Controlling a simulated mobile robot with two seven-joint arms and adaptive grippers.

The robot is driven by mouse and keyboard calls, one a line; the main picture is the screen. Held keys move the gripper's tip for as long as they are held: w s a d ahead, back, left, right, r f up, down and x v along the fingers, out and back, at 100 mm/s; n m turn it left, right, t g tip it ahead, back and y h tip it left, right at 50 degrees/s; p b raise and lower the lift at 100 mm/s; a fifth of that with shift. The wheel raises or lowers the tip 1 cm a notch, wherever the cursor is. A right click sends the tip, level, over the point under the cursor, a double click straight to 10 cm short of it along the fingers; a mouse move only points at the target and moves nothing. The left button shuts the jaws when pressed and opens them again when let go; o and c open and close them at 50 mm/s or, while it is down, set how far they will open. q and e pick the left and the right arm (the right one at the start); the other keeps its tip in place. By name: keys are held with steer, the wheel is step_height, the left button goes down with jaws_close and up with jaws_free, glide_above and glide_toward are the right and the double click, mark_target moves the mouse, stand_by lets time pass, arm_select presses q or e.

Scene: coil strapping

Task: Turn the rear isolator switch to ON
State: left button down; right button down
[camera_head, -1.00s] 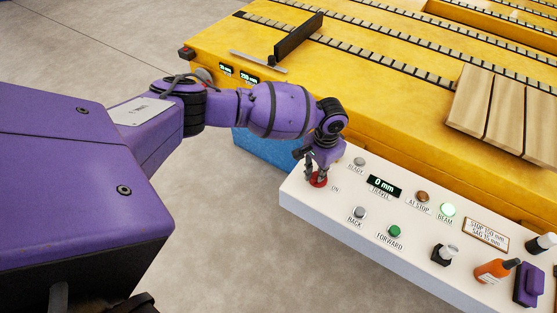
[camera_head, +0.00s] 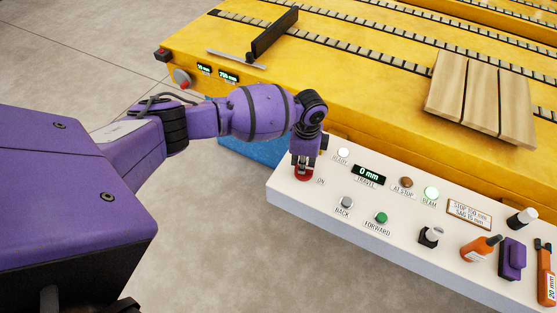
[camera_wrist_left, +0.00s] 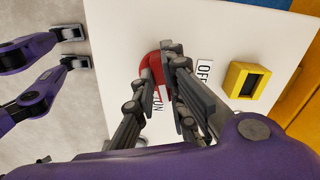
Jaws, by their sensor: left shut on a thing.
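The rear isolator switch (camera_head: 303,175) is a red knob at the left end of the white console. An ON label (camera_head: 320,181) is beside it. My left gripper (camera_head: 302,167) points down onto the knob and is shut on it. In the left wrist view the fingers (camera_wrist_left: 161,62) lie on both sides of the red knob (camera_wrist_left: 152,66) and hide part of it. An OFF label (camera_wrist_left: 204,73) shows there, and another label is partly covered by the fingers. I cannot tell the knob's exact angle. My right gripper is not in view.
The white console (camera_head: 300,197) carries a READY lamp (camera_head: 343,153), lit white, a 0 mm display (camera_head: 369,174) and several buttons. An orange bottle-shaped thing (camera_head: 480,248) and a purple block (camera_head: 512,258) stand at its right. The yellow machine (camera_head: 350,105) lies behind. Floor left of the console is clear.

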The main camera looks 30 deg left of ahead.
arm_select(q)
steer(key=shift+w+d+r+m, duration=0.1)
steer(key=shift+m, duration=0.6)
steer(key=shift+w+r+m, duration=0.1)
steer(key=shift+m, duration=0.9)
steer(key=c, duration=1.8)
jaws_free()
step_height(320, 180, up, 12)
